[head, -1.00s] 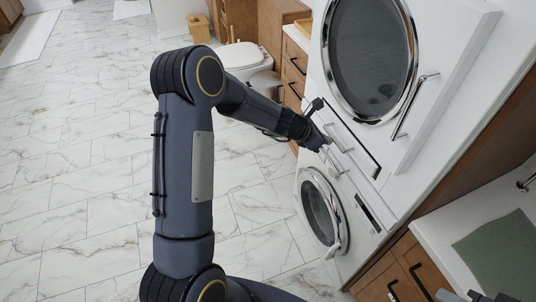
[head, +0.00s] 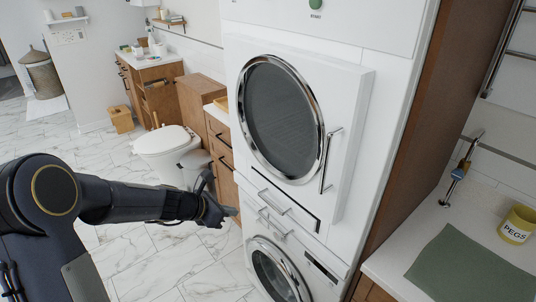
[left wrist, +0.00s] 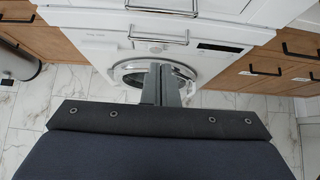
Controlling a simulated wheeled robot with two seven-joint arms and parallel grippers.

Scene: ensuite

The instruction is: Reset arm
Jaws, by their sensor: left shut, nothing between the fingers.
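My left arm comes in from the lower left of the head view. Its gripper (head: 228,212) is in front of the stacked laundry machines, left of the drawer handles between them. In the left wrist view the left gripper's fingers (left wrist: 161,84) are together with nothing between them, pointing toward the lower machine's round door (left wrist: 128,72). The gripper appears apart from the machines. My right gripper is not in view.
The upper machine (head: 352,150) and lower machine (head: 312,285) form a tall white stack. A toilet (head: 165,140) and wooden cabinets stand behind the arm. A counter (head: 400,262) with a green mat (head: 470,268) and a yellow pegs pot (head: 517,224) is at right. Marble floor is open at left.

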